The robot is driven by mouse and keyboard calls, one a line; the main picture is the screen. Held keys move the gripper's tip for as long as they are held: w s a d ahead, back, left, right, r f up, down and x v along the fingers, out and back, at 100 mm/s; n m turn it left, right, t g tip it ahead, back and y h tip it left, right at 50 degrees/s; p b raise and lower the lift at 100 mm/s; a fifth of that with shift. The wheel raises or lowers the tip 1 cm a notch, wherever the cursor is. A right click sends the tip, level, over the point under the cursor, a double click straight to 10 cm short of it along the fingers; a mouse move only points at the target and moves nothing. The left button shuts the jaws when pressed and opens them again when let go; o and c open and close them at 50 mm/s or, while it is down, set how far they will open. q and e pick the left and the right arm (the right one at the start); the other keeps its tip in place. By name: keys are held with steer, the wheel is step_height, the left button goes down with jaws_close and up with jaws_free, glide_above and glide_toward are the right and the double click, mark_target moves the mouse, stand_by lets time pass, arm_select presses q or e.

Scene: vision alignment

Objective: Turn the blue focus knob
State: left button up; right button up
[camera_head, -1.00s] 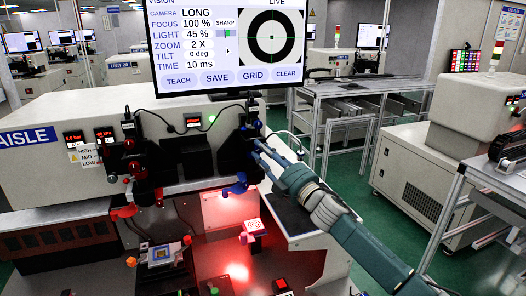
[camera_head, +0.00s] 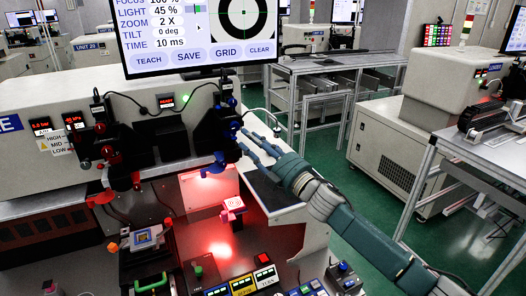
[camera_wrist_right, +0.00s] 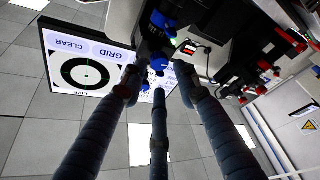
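The dark camera unit with blue knobs (camera_head: 234,125) stands below the monitor in the head view. Its blue knobs also show at the top middle of the right wrist view (camera_wrist_right: 158,64). Which one is the focus knob I cannot tell. A blue lever (camera_head: 214,165) sits lower on the same unit. My right gripper (camera_head: 258,142) is just right of the blue knobs, its fingers spread and empty. In the wrist view its fingers point towards the knobs; contact cannot be made out. My left gripper is not in view.
The monitor (camera_head: 190,57) hangs above, showing a ring target. A unit with red knobs (camera_head: 108,152) stands to the left. Below are a red-lit block (camera_head: 232,204) and a control panel with buttons (camera_head: 242,286). A grey frame table (camera_head: 325,66) stands behind my right arm.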

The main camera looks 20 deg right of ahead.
steer(key=v, duration=0.6)
steer(key=shift+s+f, duration=0.1)
steer(key=shift+s, duration=0.05)
stand_by(0.3)
